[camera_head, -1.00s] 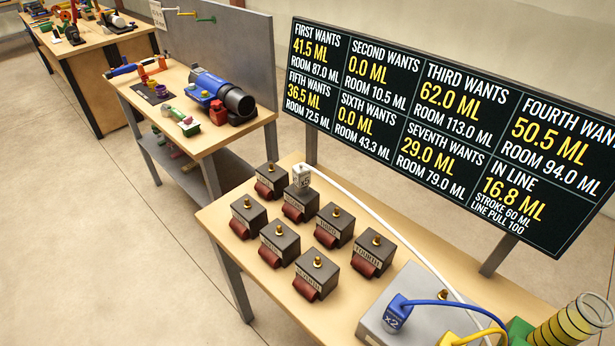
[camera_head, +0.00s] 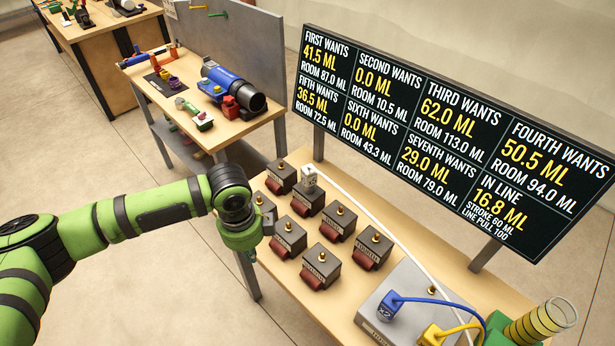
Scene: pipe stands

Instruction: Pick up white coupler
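The white coupler (camera_head: 309,176) sits on top of a dark block in the back part of the block group, with a white hose running from it to the right. My green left arm reaches in from the left. Its gripper end (camera_head: 243,243) hangs over the left edge of the front table, to the left of the coupler and apart from it. The fingers are mostly hidden, so their opening does not show. My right gripper is out of view.
Several dark blocks with brass fittings and red-brown fronts, such as one at the right (camera_head: 372,248), crowd the table. A grey box (camera_head: 400,290) holds a blue coupler (camera_head: 389,305); a yellow coupler (camera_head: 433,335) is nearby. A sign board (camera_head: 440,130) stands behind.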

